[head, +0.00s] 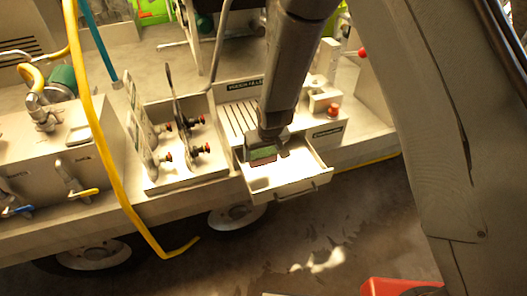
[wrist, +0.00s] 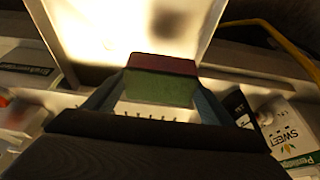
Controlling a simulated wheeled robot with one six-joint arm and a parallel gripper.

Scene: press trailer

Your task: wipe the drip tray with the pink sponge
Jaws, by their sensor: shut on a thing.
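My gripper (head: 266,146) is shut on a sponge (head: 263,155), over the inner end of an open pale drawer. In the wrist view the sponge (wrist: 160,84) sits between the two fingers, with a broad green face and a dark pinkish-red layer along its upper edge. The slatted panel (head: 238,119), which looks like the drip tray, lies just behind and left of my gripper in the head view. My arm hides part of it. A row of dark slits also shows below the sponge in the wrist view. I cannot tell whether the sponge touches anything.
The open drawer (head: 305,187) juts out over the floor. Left of it stand levers with red and black knobs (head: 202,149). A red knob (head: 333,111) is on the right. A yellow hose (head: 101,125) hangs at the left. Printed packets (wrist: 287,137) show in the wrist view.

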